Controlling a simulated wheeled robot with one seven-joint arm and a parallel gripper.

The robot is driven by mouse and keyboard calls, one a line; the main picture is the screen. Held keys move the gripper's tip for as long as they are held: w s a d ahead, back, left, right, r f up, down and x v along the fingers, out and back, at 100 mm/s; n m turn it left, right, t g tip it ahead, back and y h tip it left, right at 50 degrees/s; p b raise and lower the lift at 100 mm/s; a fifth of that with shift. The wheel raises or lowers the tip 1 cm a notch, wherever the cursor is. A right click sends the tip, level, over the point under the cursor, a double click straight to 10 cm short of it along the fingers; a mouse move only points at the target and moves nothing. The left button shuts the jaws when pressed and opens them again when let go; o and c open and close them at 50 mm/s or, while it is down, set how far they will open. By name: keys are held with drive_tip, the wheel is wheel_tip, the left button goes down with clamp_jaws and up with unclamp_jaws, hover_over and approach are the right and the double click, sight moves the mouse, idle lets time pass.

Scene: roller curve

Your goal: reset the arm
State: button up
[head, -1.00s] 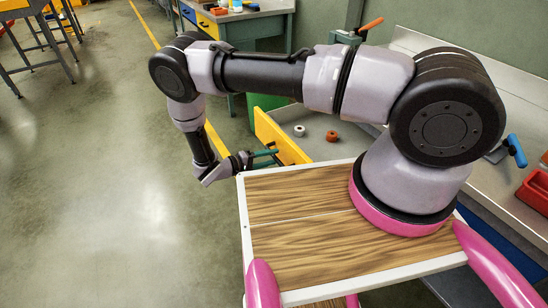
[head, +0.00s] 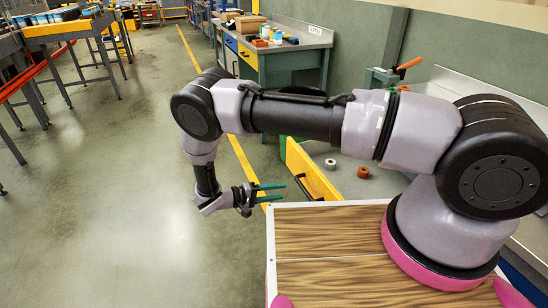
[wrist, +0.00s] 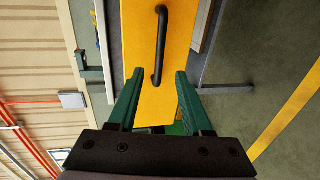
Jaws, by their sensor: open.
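My arm reaches from its pink-ringed base, out to the left and then down in the head view. My gripper (head: 274,193) is at its end, beside the far left corner of my wooden-topped base, with green fingers pointing right. It is open and empty. In the wrist view the gripper (wrist: 158,100) has its two green fingers apart, with a yellow drawer front (wrist: 145,60) and its black handle (wrist: 159,45) beyond and between them. The yellow drawer (head: 312,175) also shows in the head view, pulled out, just past the fingertips.
A white roll (head: 330,163) and a brown-orange roll (head: 363,172) lie in the open drawer. A bench vise with an orange handle (head: 409,63) stands behind. A green workbench (head: 285,55) is at the back, tables (head: 70,35) at far left. The floor (head: 110,200) at left is clear.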

drive_tip(key=w+d+r+m+g+y, duration=0.1)
drive_tip(key=d+r+m+g+y, duration=0.15)
drive_tip(key=r, duration=0.95)
drive_tip(key=w+d+r+m+g+y, duration=0.15)
drive_tip(key=d+r+y, duration=0.25)
drive_tip(key=r, duration=0.8)
drive_tip(key=w+d+r+m+g+y, duration=0.1)
drive_tip(key=w+d+r+g+y, duration=0.15)
drive_tip(key=r, duration=0.95)
drive_tip(key=s+d+r+m+t+y, duration=0.1)
drive_tip(key=s+d+r+t+y, duration=0.2)
drive_tip(key=s+d+r, duration=0.3)
drive_tip(key=s+d+r+m+t+y, duration=0.2)
drive_tip(key=s+d+r+t+y, duration=0.2)
drive_tip(key=s+r, duration=0.8)
wheel_tip(320, 180, up, 3)
drive_tip(key=shift+s+d+t+y, duration=0.3)
drive_tip(key=shift+d+t, duration=0.35)
drive_tip(key=shift+d, duration=0.6)
